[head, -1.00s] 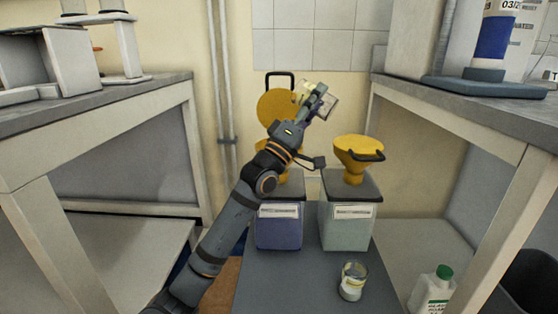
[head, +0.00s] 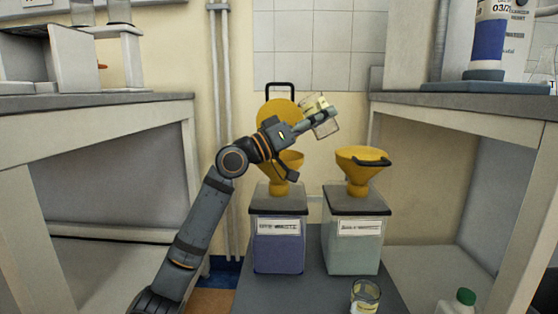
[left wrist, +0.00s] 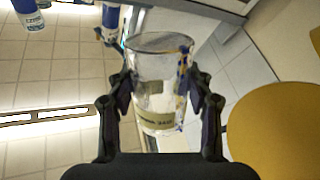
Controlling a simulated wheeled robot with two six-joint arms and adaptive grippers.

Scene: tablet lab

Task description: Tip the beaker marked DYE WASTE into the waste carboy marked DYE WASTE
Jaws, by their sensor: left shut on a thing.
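My left gripper (head: 312,117) is shut on a clear glass beaker (head: 328,125), up at the funnels' height or above. The beaker is tilted in the head view; in the left wrist view (left wrist: 160,85) it sits between both fingers, with a pale label low on its side and bluish marks along one edge. Its label is too small to read surely. The left carboy (head: 279,252) holds purple-blue liquid; its yellow funnel (head: 291,160) has a raised round lid (head: 272,110), and my arm partly hides it. The carboy's label seems to end in WASTE.
A second carboy (head: 354,256) with pale liquid and a yellow funnel (head: 362,162) stands to the right. Another labelled glass beaker (head: 365,296) is in front of it on the grey surface (head: 305,290). A green-capped bottle (head: 462,303) is at lower right. Benches flank both sides.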

